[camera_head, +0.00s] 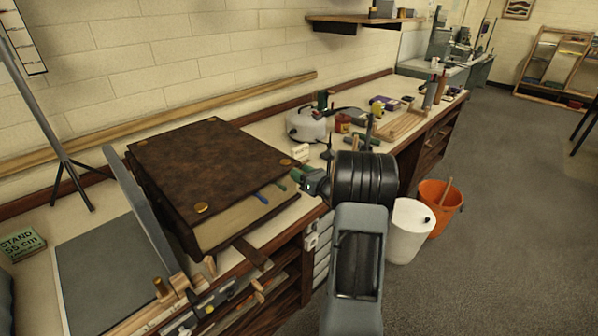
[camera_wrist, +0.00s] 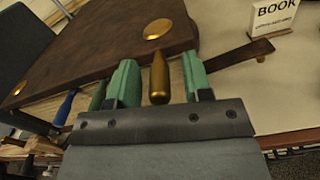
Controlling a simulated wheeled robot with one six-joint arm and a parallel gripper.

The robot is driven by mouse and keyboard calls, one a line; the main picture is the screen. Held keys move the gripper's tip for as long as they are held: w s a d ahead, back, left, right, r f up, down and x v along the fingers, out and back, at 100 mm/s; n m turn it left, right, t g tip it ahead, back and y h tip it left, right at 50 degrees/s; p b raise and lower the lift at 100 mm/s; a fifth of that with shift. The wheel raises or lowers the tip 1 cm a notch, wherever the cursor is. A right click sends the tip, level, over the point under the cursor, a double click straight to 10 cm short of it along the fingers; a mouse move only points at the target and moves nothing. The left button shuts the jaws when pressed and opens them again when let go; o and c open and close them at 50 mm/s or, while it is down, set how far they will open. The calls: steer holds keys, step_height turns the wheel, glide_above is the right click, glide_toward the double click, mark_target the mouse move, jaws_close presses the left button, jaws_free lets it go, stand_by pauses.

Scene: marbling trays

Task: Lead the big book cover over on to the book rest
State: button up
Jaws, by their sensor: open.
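The big book (camera_head: 205,185) lies on the bench with its brown mottled cover (camera_head: 205,155) down flat over the pages. The cover has brass corner pieces and also fills the upper left of the wrist view (camera_wrist: 110,45). A brass peg (camera_wrist: 159,78) sticks out from its edge. My gripper (camera_wrist: 160,80) is open, its green fingers on either side of the peg, with gaps visible. In the head view my gripper (camera_head: 300,178) is at the book's right edge, partly hidden by my arm.
Blue (camera_head: 262,198) and green ribbons hang from the pages. A brown strap (camera_wrist: 235,55) lies beside the peg, near a small BOOK sign (camera_wrist: 275,15). A white kettle-like pot (camera_head: 305,125) stands behind. White (camera_head: 408,230) and orange (camera_head: 440,208) buckets are on the floor.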

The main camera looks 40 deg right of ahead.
steer(key=shift+w+a, duration=0.15)
steer(key=shift+w, duration=0.45)
steer(key=shift+c, duration=0.3)
jaws_close()
